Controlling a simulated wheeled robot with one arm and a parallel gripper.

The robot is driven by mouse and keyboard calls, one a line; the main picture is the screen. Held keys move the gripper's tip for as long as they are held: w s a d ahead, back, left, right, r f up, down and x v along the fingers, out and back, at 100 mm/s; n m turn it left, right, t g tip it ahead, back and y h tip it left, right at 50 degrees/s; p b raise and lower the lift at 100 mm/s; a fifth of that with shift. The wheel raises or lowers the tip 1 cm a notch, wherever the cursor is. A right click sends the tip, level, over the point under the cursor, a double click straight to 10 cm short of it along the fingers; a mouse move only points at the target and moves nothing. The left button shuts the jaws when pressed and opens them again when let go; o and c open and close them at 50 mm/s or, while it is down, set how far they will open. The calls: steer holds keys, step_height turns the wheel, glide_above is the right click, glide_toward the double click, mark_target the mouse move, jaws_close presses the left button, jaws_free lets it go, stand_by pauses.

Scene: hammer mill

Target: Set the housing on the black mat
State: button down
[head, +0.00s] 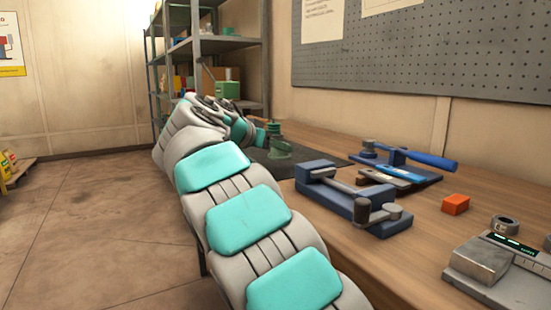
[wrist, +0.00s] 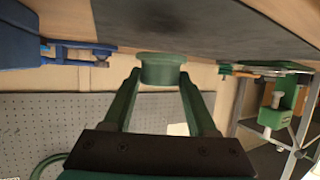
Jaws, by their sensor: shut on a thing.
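The housing (wrist: 160,70) is a green round part with a wider rim, held between the tips of my gripper's (wrist: 160,80) dark green fingers in the wrist view. My gripper is shut on it. In the head view a green shape (head: 280,150) shows at the end of my arm, over the black mat (head: 313,153); it looks like the housing, partly mixed with the fingers. The mat also fills the top of the wrist view (wrist: 200,25), which looks upside down. The housing's rim is close to the mat; I cannot tell whether they touch.
A blue vise-like fixture (head: 345,200) stands on the bench (head: 420,205) right of the mat. A blue-handled clamp (head: 410,157), an orange block (head: 456,204) and a scale (head: 500,275) lie farther right. Shelves (head: 200,45) stand behind, pegboard (head: 430,50) on the wall. Much of the mat looks bare.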

steer(key=shift+f, duration=1.35)
steer(key=shift+f, duration=0.1)
steer(key=shift+c, duration=1)
jaws_free()
steer(key=shift+r, duration=0.2)
steer(key=v, duration=1.1)
steer(key=shift+b, duration=0.35)
steer(key=shift+s+a+r, duration=0.15)
steer(key=shift+s+a, duration=0.1)
steer(key=shift+s, duration=0.1)
steer(key=shift+d, duration=0.1)
